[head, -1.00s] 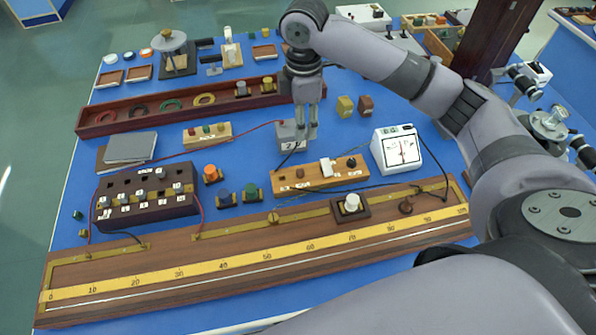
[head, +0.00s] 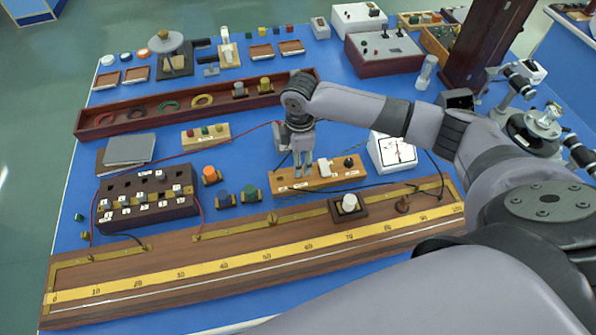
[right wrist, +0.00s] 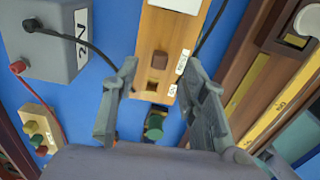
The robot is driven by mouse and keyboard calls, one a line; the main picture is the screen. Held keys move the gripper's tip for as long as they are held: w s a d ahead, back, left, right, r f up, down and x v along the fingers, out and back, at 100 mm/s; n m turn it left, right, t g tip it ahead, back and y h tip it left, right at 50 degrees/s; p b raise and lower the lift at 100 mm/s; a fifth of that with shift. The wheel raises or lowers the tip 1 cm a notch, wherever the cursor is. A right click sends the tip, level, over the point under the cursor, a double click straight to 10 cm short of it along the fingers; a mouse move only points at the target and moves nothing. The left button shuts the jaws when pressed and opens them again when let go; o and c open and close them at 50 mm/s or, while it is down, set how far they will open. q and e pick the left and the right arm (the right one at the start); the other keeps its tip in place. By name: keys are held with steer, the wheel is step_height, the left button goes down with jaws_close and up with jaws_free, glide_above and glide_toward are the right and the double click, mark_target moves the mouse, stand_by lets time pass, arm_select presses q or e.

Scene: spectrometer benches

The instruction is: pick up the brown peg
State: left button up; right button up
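The brown peg (right wrist: 159,60) is a small squarish brown piece standing on the light wooden block (right wrist: 153,33) in the right wrist view. In the head view the same wooden block (head: 339,181) lies behind the long ruler board, and my gripper hides the peg there. My right gripper (head: 302,175) points down over the left part of the block. In the right wrist view my right gripper (right wrist: 161,64) is open, with its fingertips on either side of the peg. My left gripper is not in view.
The block also carries a white piece (head: 324,168) and a black knob (head: 348,162). A grey box (right wrist: 44,38) with wires stands close by. A white meter (head: 392,152) is at right, green and orange-topped pieces at left, and the ruler board (head: 255,265) in front.

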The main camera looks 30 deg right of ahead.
step_height(320, 180, down, 4)
steer(key=shift+f+p, duration=0.1)
steer(key=shift+p, duration=0.3)
steer(key=shift+c, duration=0.5)
jaws_close()
